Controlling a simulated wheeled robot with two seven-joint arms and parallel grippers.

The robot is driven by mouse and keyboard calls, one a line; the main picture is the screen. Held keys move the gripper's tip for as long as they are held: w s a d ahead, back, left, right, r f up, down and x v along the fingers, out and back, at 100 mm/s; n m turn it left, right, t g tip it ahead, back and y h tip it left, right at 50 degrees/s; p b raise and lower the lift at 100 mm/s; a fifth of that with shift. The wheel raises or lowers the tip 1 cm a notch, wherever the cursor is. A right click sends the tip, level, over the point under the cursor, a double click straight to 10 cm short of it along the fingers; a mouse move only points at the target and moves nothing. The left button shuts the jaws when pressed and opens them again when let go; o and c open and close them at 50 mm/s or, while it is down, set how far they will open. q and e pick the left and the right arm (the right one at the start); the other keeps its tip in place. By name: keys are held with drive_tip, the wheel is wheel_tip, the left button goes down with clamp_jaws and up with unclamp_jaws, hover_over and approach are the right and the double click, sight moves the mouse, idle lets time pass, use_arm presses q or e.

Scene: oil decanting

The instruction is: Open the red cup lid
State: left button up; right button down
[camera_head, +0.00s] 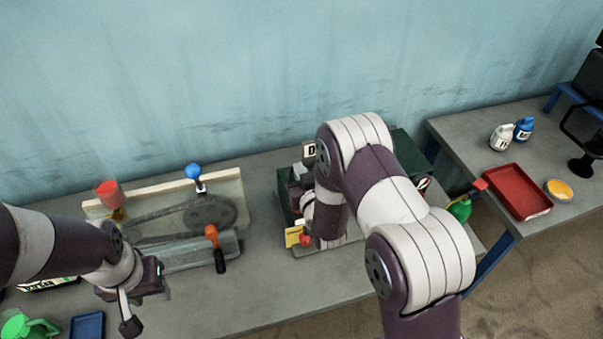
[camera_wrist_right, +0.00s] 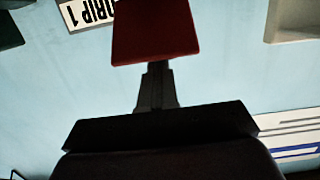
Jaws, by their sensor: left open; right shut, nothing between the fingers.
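A red, flat-faced piece (camera_wrist_right: 155,32) fills the top middle of the right wrist view, just beyond my right gripper's fingers (camera_wrist_right: 157,88). The fingers are shut with nothing between them; I cannot tell whether they touch the red piece. In the head view my right arm reaches down at the dark green unit (camera_head: 284,200) and hides most of that gripper. A small red part (camera_head: 305,239) shows low beside the arm; I cannot tell if it is the same piece. A red cup (camera_head: 107,190) stands at the left fixture. My left gripper (camera_head: 128,308) is open and empty over the bench's left front.
A clear-fronted fixture (camera_head: 165,215) with a blue knob (camera_head: 193,171) and an orange-topped handle (camera_head: 213,240) stands centre left. A green can (camera_head: 25,326) and blue tray (camera_head: 87,325) lie front left. A red tray (camera_head: 516,191) sits on the right table. The front-centre bench is clear.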

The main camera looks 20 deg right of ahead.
drive_tip(key=shift+w+r+g+p, duration=0.7)
drive_tip(key=shift+g+p, duration=0.3)
drive_tip(key=shift+p, duration=0.2)
drive_tip(key=shift+w+g+p, duration=0.65)
drive_tip(key=shift+w+g, duration=0.05)
drive_tip(key=shift+g, duration=0.1)
drive_tip(key=shift+w+g, duration=0.35)
drive_tip(key=shift+g, duration=0.15)
drive_tip(key=shift+w+a+f+g+b, duration=0.1)
drive_tip(key=shift+w+f+g+b, duration=0.2)
drive_tip(key=shift+w, duration=0.25)
drive_tip(key=shift+w+d+f+g+b, duration=0.1)
drive_tip(key=shift+w+f+g+b, duration=0.15)
drive_tip(key=shift+w+b, duration=0.25)
drive_tip(key=shift+w+a+f+g+b, duration=0.1)
drive_tip(key=shift+w+f+g+b, duration=0.1)
drive_tip(key=shift+w+g+b, duration=0.25)
drive_tip(key=shift+w+r, duration=0.1)
